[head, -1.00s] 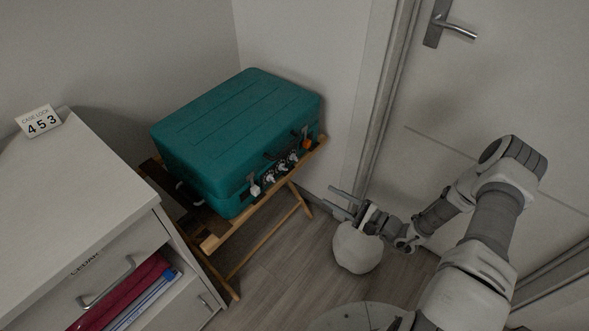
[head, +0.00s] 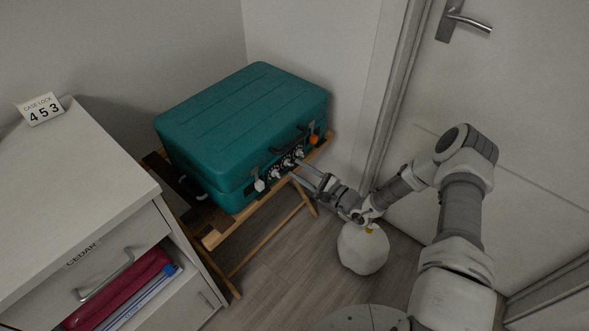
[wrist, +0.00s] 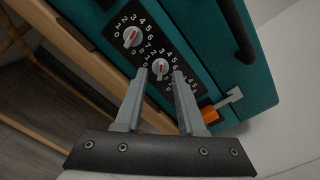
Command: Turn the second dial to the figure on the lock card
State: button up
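The teal case (head: 240,130) stands closed on a wooden rack, with a row of dials on its front. The lock card (head: 42,109) reads "CASE LOCK 453"; its middle figure is 5. In the wrist view one numbered dial (wrist: 131,37) is at upper left, and the second dial (wrist: 160,67) lies between my fingertips. Each has a light knob with a red mark; the figure pointed at is too small to tell. A further dial (head: 299,152) shows in the head view. My gripper (wrist: 161,74) is open around the second knob; contact cannot be told.
An orange latch piece (wrist: 209,114) and a dark handle (wrist: 240,35) are near my right finger. The wooden rack (head: 215,236) stands below the case. A cabinet (head: 85,190) with an open drawer is at left, a door (head: 500,120) at right.

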jog(key=shift+x, duration=1.15)
grip_shut()
jog(key=m, duration=0.5)
jog(key=shift+m+p, duration=0.3)
jog(key=shift+p, duration=0.05)
jog(key=m, duration=0.6)
jog(key=shift+p, duration=0.3)
